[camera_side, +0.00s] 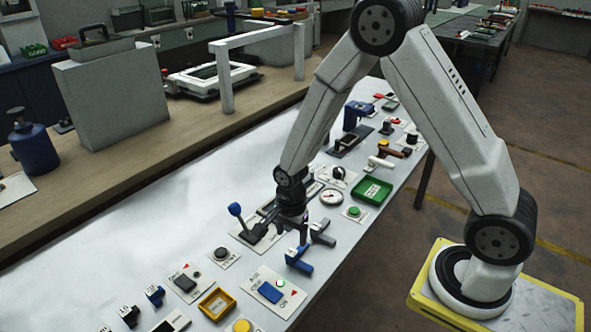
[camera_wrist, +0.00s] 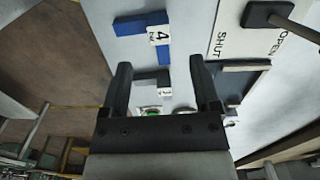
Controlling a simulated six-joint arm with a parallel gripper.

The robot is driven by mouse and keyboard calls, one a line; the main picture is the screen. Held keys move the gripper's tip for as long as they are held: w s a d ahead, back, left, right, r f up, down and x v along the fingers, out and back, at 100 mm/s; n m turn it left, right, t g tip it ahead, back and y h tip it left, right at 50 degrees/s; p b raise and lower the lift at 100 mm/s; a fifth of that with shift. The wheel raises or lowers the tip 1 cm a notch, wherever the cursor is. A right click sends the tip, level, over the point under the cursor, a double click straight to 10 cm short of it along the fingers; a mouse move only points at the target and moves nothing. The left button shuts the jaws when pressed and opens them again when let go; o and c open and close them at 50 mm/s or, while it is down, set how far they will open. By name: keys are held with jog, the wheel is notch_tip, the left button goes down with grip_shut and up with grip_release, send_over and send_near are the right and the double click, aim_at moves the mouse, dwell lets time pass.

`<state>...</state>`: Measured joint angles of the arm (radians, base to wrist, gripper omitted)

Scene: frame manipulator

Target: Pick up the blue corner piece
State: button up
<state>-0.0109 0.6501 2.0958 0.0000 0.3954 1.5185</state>
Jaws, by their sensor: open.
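The blue corner piece (camera_side: 299,264) lies on the white tabletop in the side view, below and slightly in front of my gripper (camera_side: 300,228). In the wrist view, the blue piece (camera_wrist: 130,25) shows at the top with a white label marked 4. A further blue part and another small white label show between the fingers of my gripper (camera_wrist: 160,72). The fingers are apart with nothing clasped between them. I cannot tell how high the fingertips are above the piece.
A grey piece (camera_side: 322,234) sits close to the right of my gripper. A lever with a blue knob (camera_side: 234,209) stands to the left. A blue rocker switch (camera_side: 270,292) and a yellow frame (camera_side: 217,304) lie in front. The tabletop's left side is bare.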

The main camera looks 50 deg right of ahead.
aim_at(292, 252)
jog(key=shift+f, duration=0.85)
jog(key=shift+a+f, duration=0.1)
jog(key=shift+f, duration=2.5)
grip_shut()
